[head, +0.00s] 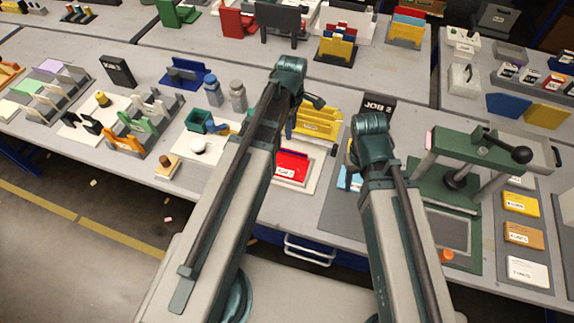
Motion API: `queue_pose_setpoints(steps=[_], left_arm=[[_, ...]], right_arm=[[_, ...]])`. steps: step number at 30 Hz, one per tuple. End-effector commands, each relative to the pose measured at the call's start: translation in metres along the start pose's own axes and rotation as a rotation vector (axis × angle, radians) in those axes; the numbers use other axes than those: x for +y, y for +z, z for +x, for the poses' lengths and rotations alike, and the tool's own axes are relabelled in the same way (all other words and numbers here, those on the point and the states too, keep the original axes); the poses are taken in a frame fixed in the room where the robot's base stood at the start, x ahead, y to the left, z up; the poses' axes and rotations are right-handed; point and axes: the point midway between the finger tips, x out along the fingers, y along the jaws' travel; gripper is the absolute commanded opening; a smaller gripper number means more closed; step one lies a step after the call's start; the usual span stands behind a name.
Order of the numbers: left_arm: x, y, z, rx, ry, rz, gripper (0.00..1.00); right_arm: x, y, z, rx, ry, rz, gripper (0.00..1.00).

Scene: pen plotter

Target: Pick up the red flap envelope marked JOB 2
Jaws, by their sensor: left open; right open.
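A red envelope (292,163) with a white label along its lower edge lies on a pale tray at the table's front middle. The label is too small to read surely. A black sign reading JOB 2 (378,106) stands behind it to the right. My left gripper (302,117) is above and behind the envelope, open and apart from it; my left arm passes just left of the envelope. My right gripper (352,160) is to the right of the envelope, open and mostly hidden by its own arm. I see nothing held in either.
A yellow rack (320,122) stands just behind the envelope. A green press (455,150) with a black-knobbed lever stands at right. A blue item (347,180) lies partly behind my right arm. Bottles (238,95) and a green bin (199,121) are at left.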

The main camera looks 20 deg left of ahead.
Motion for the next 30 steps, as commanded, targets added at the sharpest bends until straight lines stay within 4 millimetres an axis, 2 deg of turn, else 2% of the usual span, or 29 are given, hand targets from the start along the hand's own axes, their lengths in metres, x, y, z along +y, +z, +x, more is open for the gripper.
queue_pose_setpoints(steps=[1,15,25,30], left_arm=[[0.0,0.0,0.011,0.0,0.0,0.001,0.41],[0.0,0.0,0.075,0.0,0.0,0.002,0.41],[0.001,0.0,0.08,0.0,0.0,0.002,0.41],[0.002,0.001,0.093,0.0,0.0,0.002,0.41]], right_arm=[[-0.001,-0.001,0.011,0.0,0.0,0.0,0.5],[-0.007,-0.004,0.074,0.0,0.0,0.0,0.5],[-0.008,-0.005,0.079,0.0,0.0,0.0,0.5],[-0.009,-0.005,0.092,0.0,0.0,0.0,0.5]])
